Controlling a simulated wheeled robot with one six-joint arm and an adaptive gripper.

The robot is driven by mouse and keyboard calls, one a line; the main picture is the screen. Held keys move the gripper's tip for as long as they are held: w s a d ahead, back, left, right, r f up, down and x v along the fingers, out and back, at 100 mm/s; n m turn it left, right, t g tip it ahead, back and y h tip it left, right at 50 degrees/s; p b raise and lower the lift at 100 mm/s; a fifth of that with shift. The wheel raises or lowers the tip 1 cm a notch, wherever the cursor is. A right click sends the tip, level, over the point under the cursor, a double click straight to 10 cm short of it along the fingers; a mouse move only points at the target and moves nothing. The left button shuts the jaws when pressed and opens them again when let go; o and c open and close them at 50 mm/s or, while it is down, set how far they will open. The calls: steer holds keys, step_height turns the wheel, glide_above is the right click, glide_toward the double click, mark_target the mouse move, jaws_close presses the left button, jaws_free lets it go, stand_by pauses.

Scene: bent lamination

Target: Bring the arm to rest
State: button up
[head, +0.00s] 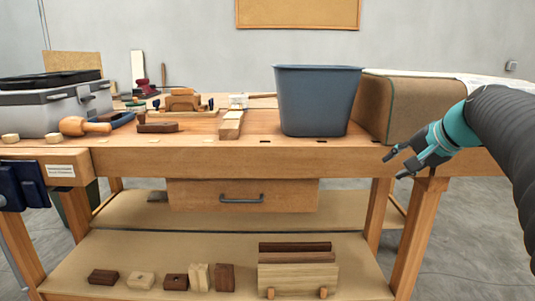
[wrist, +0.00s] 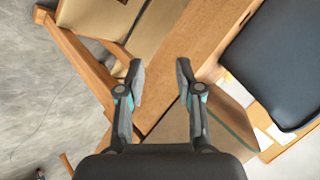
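My gripper (head: 394,165) is at the right of the head view, in front of the workbench's front edge near its right end. In the wrist view my gripper (wrist: 159,75) has its two fingers well apart with nothing between them. It touches nothing that I can see. My arm comes in from the right edge of the head view. The workbench (head: 200,155) is wooden, with a drawer (head: 240,196) and a lower shelf.
A blue-grey bin (head: 315,100) and a brown curved form (head: 403,105) stand on the bench near my gripper. A grey toolbox (head: 50,108), a mallet (head: 85,126) and planes lie further left. Wood blocks (head: 200,277) sit on the lower shelf. Floor right of the bench looks clear.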

steer(key=s+a+f+n+g+h, duration=0.1)
steer(key=s+a+f+n, duration=0.3)
steer(key=s+f, duration=0.6)
steer(key=s+a+f+n+g+h, duration=0.2)
steer(key=s+a+f+n, duration=0.3)
steer(key=s+a+f, duration=0.4)
steer(key=s+f, duration=0.1)
steer(key=s, duration=0.5)
steer(key=shift+s+a, duration=0.15)
steer(key=shift+s, duration=0.2)
